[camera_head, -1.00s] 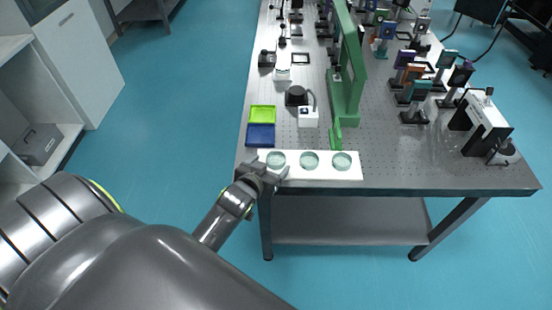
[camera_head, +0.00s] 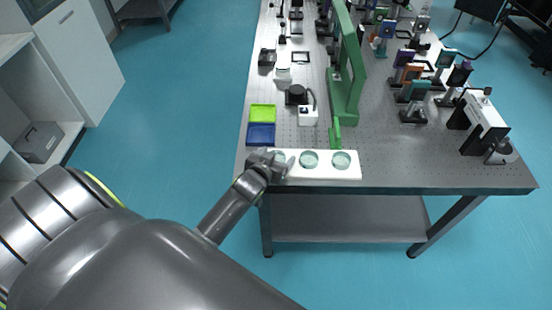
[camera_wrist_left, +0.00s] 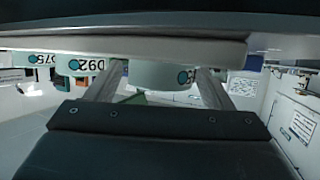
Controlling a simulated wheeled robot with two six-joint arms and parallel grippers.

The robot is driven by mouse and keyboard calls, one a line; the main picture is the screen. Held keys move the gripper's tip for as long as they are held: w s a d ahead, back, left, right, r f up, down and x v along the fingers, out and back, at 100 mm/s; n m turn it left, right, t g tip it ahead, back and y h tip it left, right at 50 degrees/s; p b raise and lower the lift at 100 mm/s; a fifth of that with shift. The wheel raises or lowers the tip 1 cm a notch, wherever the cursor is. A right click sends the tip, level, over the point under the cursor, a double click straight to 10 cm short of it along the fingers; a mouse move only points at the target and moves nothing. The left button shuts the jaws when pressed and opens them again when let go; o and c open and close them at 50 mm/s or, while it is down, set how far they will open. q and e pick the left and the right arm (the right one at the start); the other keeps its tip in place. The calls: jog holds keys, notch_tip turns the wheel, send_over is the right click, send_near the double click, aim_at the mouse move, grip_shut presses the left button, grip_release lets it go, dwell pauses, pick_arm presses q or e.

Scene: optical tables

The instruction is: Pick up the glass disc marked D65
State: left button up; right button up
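A white holder plate (camera_head: 325,175) lies at the table's near left edge with three pale glass discs in a row. The middle disc (camera_head: 309,160) and right disc (camera_head: 341,160) are clear in the head view. The left disc (camera_head: 280,157) is partly covered by my left gripper (camera_head: 271,160). In the left wrist view the fingers (camera_wrist_left: 160,74) stand open on either side of this disc (camera_wrist_left: 160,78), with small gaps visible. Its label cannot be read; a teal dot shows. My right gripper is out of view.
A blue tray (camera_head: 261,134) and a yellow-green tray (camera_head: 262,113) sit just behind the plate. A green upright panel (camera_head: 346,85) and mounted optics stand farther back. The table (camera_head: 400,165) is clear right of the plate.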

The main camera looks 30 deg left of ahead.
pick_arm(q)
jog(key=c, duration=1)
jog(key=shift+o, duration=0.2)
jog(key=shift+r, duration=0.1)
